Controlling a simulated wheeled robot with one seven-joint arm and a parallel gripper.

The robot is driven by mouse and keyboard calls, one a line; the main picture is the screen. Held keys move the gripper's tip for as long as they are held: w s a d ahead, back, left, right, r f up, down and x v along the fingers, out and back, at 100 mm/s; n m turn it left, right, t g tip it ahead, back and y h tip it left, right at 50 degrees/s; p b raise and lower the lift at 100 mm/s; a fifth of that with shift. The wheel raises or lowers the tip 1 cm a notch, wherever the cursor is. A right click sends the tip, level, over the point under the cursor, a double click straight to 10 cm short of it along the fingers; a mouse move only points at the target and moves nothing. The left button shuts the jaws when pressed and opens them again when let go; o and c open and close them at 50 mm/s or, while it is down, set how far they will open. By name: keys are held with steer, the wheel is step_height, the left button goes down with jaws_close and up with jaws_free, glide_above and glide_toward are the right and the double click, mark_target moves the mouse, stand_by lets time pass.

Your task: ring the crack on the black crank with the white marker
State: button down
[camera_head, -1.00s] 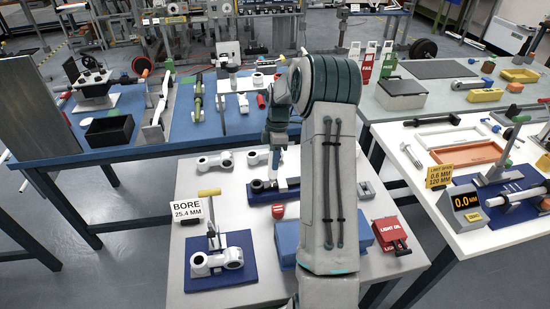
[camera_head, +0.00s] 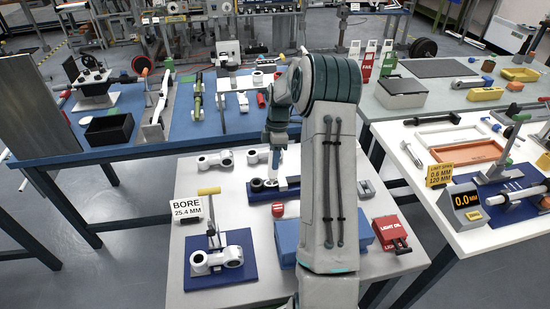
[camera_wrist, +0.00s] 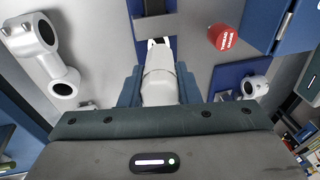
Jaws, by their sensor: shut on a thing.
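The black crank (camera_head: 257,185) lies on a blue mat (camera_head: 288,189) in the middle of the near table; my arm hides part of this area. My gripper (camera_head: 275,150) is over it, pointing down. In the wrist view my gripper (camera_wrist: 158,88) is shut on the white marker (camera_wrist: 159,70), with a blue finger on each side. The marker's tip points at a dark bar (camera_wrist: 154,8) on the blue mat, likely the crank. I cannot tell whether the tip touches it. The crack cannot be made out.
Silver cranks (camera_head: 214,163) lie behind.

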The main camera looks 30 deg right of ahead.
stand_by(0.4)
steer(key=shift+r+p, duration=2.3)
steer(key=shift+r, duration=1.2)
steer(key=shift+f, duration=0.1)
